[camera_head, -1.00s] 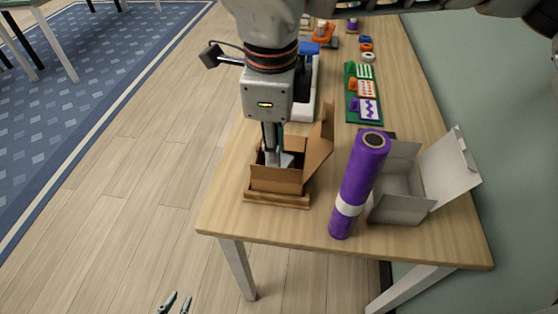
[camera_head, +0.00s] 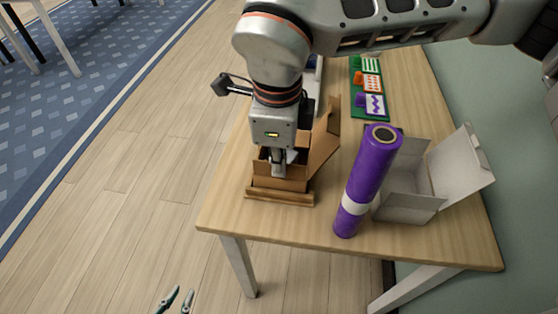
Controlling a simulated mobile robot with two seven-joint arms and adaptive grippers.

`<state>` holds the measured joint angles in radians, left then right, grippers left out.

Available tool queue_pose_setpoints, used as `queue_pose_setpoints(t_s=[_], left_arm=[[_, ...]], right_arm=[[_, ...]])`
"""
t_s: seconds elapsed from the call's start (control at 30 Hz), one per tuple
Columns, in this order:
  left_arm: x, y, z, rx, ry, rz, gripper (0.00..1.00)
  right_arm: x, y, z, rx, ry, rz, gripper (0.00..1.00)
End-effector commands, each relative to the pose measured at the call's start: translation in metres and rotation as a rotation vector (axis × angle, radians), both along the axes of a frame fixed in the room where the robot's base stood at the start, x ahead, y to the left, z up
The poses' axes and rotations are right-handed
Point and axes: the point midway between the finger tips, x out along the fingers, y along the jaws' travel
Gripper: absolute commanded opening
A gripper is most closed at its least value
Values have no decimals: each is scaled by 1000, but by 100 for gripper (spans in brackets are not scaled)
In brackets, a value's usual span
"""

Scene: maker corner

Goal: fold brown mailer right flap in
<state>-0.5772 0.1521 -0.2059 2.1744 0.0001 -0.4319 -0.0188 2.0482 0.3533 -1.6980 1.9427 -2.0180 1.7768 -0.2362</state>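The brown mailer (camera_head: 275,182) is a small open cardboard box near the table's front left. Its right flap (camera_head: 325,138) stands up and leans outward to the right. My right gripper (camera_head: 278,168), on the arm reaching in from the right, points down into the mailer's opening, left of that flap. Its fingers look close together, with nothing visible between them; the tips are partly hidden by the box. My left gripper (camera_head: 178,300) shows only its two fingertips at the bottom edge, apart and empty, away from the table.
A green board (camera_head: 371,107) with coloured cards lies behind. The table's front left corner is clear.

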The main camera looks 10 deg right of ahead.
Motion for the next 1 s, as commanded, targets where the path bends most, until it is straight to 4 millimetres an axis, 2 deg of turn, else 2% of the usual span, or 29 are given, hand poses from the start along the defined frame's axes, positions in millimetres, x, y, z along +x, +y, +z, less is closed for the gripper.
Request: queue_pose_setpoints(t_s=[0.37,0.6,1.0], left_arm=[[2,2,4,1,-7,4,18],[3,4,6,6,-8,6,18],[-7,6,-10,10,20,4,18]], right_arm=[[3,-1,1,18,56,-4,0],[11,-3,1,67,203,-8,0],[22,-6,-7,154,475,-3,0]])
